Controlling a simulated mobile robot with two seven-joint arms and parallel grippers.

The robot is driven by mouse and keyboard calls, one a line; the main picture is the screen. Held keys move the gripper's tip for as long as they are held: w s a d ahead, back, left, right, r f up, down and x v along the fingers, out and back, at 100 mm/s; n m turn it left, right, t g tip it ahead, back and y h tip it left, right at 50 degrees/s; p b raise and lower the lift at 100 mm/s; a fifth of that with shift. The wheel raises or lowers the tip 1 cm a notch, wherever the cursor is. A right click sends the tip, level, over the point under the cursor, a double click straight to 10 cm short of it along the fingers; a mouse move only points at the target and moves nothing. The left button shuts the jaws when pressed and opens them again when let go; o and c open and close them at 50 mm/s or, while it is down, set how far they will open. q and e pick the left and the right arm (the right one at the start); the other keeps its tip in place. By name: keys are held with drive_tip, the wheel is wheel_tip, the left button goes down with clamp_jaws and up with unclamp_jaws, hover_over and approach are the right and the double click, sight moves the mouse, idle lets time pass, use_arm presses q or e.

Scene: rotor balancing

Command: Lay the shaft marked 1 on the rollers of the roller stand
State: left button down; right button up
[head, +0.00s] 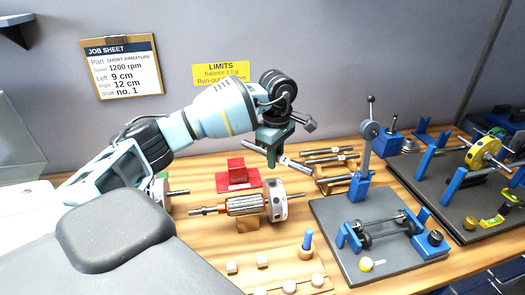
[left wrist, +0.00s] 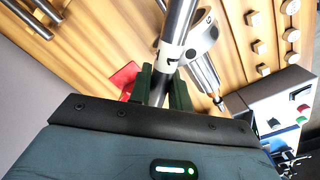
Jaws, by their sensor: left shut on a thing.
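My left gripper (head: 272,155) is shut on a steel shaft (head: 294,163), held above the bench near the shaft rack. In the left wrist view the shaft (left wrist: 181,20) runs up from between the dark green fingers (left wrist: 162,88). It bears a white band with a black mark, probably a 1, partly seen. The roller stand (head: 330,212) is a dark plate at the right with blue posts and small dark rollers (head: 364,240). The held shaft is up and left of it, apart from it. My right gripper is not in view.
A wooden rack (head: 325,186) holds other shafts just right of the gripper. A blue post with a lever (head: 368,150) rises at the stand's back. Another stand (head: 460,195) is farther right.

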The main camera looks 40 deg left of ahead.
use_arm(q)
drive_tip(key=s+d+f+m, duration=0.2)
drive_tip(key=s+d+m, duration=0.4)
drive_tip(key=m, duration=0.3)
drive_tip(key=s+d+f+m, duration=0.2)
drive_tip(key=s+d+m, duration=0.5)
drive_tip(key=d+m, duration=0.1)
drive_tip(key=shift+s+d+f+m, duration=0.25)
drive_tip(key=shift+d+m, duration=0.15)
drive_tip(key=shift+m, duration=0.4)
drive_tip(key=shift+a, duration=0.1)
